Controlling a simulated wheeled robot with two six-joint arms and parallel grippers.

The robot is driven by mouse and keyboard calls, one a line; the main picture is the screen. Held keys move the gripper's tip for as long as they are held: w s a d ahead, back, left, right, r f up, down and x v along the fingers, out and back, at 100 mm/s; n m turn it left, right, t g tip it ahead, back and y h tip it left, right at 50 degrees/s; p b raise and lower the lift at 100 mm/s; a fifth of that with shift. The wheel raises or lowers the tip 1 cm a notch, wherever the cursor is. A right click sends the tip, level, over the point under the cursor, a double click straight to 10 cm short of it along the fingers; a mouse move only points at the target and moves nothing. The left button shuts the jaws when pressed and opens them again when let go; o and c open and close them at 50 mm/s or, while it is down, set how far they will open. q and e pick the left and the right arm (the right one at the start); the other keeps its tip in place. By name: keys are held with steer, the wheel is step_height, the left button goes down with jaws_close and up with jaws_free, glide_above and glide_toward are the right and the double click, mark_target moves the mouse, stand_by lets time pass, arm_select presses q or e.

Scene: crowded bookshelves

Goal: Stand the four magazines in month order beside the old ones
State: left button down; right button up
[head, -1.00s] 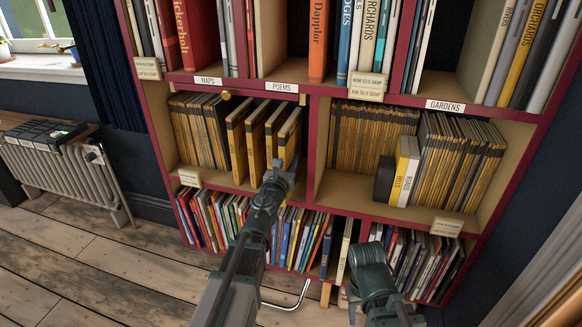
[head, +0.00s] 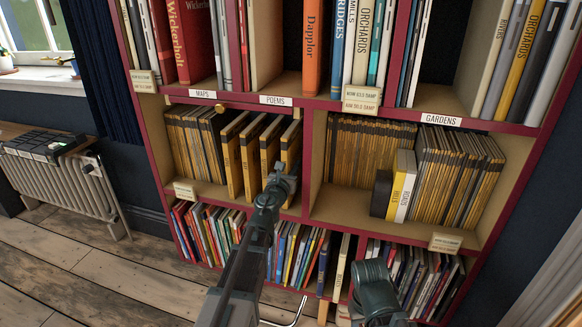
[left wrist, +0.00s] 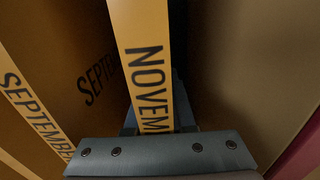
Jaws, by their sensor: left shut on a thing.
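In the left wrist view my left gripper (left wrist: 155,122) is shut on the spine of the November magazine (left wrist: 145,50), which has a yellow spine with black letters. A September magazine (left wrist: 40,118) stands to its left, its cover facing the November one. In the head view my left gripper (head: 284,180) is at the rightmost yellow magazine (head: 291,150) in the middle-left compartment. Other yellow magazines (head: 233,160) stand beside it, right of the tightly packed old ones (head: 190,145). Whether the held magazine's foot touches the shelf is hidden.
A red divider (head: 308,150) bounds the compartment on the right, with a little free room before it. The neighbouring compartment holds more yellow magazines (head: 370,150) and a white book (head: 406,188). A brass knob (head: 219,108) sits on the rail above. Thin books (head: 205,230) fill the shelf below.

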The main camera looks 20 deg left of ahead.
arm_select(q)
steer(key=shift+f+b, duration=0.3)
stand_by(0.4)
steer(key=c, duration=0.7)
jaws_free()
steer(key=shift+s, duration=0.15)
steer(key=s, duration=0.8)
steer(key=shift+s+a, duration=0.15)
steer(key=shift+s, duration=0.25)
